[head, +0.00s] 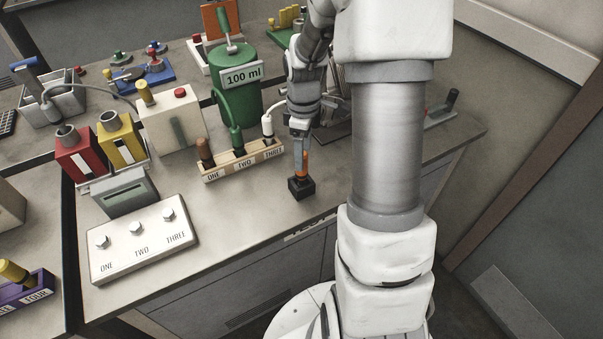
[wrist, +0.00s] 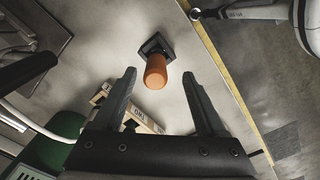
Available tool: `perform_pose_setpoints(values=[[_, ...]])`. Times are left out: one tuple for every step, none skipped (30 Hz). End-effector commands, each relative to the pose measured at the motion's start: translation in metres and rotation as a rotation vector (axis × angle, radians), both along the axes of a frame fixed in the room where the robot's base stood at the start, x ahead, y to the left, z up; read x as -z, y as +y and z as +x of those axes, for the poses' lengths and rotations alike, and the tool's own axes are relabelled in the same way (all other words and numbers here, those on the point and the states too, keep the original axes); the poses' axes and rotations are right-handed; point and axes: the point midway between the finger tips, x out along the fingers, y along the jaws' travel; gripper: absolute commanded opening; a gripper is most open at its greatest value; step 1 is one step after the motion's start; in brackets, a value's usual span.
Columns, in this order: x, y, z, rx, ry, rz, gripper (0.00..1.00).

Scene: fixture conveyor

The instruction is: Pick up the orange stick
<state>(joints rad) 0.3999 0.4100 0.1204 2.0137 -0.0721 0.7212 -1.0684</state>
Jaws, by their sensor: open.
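The orange stick (head: 304,165) stands upright in a small black square base (head: 301,188) on the table, near its front edge. In the wrist view the orange stick (wrist: 155,72) and its black base (wrist: 156,45) show ahead of the fingertips, a little left of the middle of the gap. My gripper (head: 300,135) is above the stick in the head view, pointing down. In the wrist view my gripper (wrist: 160,85) is open, with nothing between its fingers. In the head view the fingers are small and partly hidden.
A wooden block labelled ONE, TWO, THREE (head: 243,158) stands just left of the stick. Behind it is a green 100 ml container (head: 238,100). A white button panel (head: 140,243) lies front left. The table front edge (wrist: 235,85) runs close by. Bare table (head: 240,212) lies in front.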

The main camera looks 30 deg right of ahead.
Motion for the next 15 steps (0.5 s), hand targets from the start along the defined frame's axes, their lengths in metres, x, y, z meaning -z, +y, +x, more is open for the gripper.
perform_pose_setpoints(values=[[0.005, 0.000, 0.001, 0.000, 0.002, 0.001, 0.74], [0.008, 0.000, 0.002, 0.000, 0.003, 0.001, 0.74], [0.013, 0.000, 0.003, 0.000, 0.004, 0.001, 0.74], [0.017, 0.000, 0.004, 0.000, 0.004, 0.001, 0.74], [0.021, 0.000, 0.005, 0.000, 0.004, 0.001, 0.74], [0.027, 0.000, 0.006, 0.000, 0.005, 0.002, 0.74], [0.030, 0.000, 0.007, 0.000, 0.004, 0.001, 0.74], [0.035, 0.000, 0.007, 0.000, 0.004, 0.001, 0.74], [0.040, 0.000, 0.007, 0.000, 0.005, 0.000, 0.74], [0.043, 0.000, 0.007, 0.000, 0.004, 0.001, 0.74], [0.045, 0.000, 0.007, 0.000, 0.002, 0.001, 0.74], [0.048, 0.000, 0.007, 0.000, 0.002, 0.001, 0.74], [0.049, 0.000, 0.007, 0.000, 0.002, 0.001, 0.74], [0.049, 0.000, 0.007, 0.000, 0.001, 0.000, 0.74], [0.050, 0.000, 0.007, 0.000, 0.001, 0.000, 0.74]])
